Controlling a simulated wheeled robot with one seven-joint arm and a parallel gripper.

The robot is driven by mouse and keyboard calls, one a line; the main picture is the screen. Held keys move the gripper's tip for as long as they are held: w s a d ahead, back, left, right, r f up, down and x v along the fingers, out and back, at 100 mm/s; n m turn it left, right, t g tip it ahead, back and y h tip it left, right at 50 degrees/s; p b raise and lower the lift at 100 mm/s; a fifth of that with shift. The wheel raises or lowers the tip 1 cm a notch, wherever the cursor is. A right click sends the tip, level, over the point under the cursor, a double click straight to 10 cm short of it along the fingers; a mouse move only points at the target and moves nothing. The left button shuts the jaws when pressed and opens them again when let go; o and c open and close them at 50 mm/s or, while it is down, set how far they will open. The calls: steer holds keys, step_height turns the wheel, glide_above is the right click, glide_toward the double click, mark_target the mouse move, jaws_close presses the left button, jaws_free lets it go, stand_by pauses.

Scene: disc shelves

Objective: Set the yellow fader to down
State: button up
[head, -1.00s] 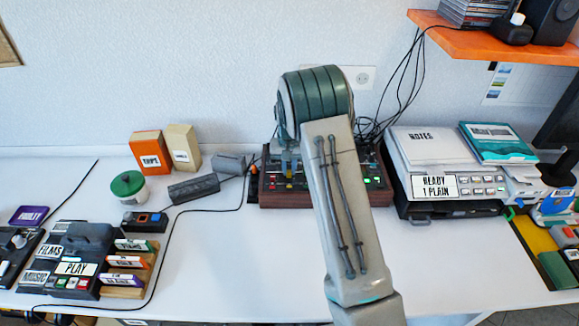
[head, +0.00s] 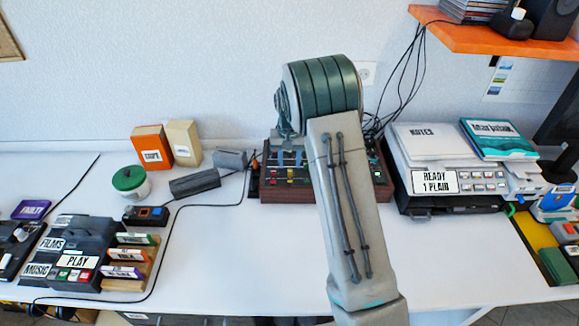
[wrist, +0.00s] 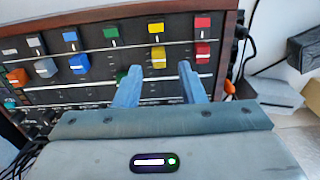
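The yellow fader cap (wrist: 158,58) sits on the dark mixing console in the wrist view, below a flat yellow marker (wrist: 156,28). The yellow fader (head: 289,175) also shows small in the head view, just under my gripper. My gripper (wrist: 158,75) is open, its two blue-grey fingers pointing at the console. The yellow cap appears between and just past the fingertips, with a gap on each side. I cannot tell any contact. In the head view my arm hides the console's middle and right.
The console (head: 318,194) stands against the wall. A red fader cap (wrist: 203,53) is right of the yellow in the wrist view; a green cap (wrist: 122,73) and a blue cap (wrist: 79,63) are left. A printer-like machine (head: 460,190) stands to the right.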

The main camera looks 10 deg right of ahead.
mark_target(289, 170)
step_height(289, 170, up, 11)
stand_by(0.5)
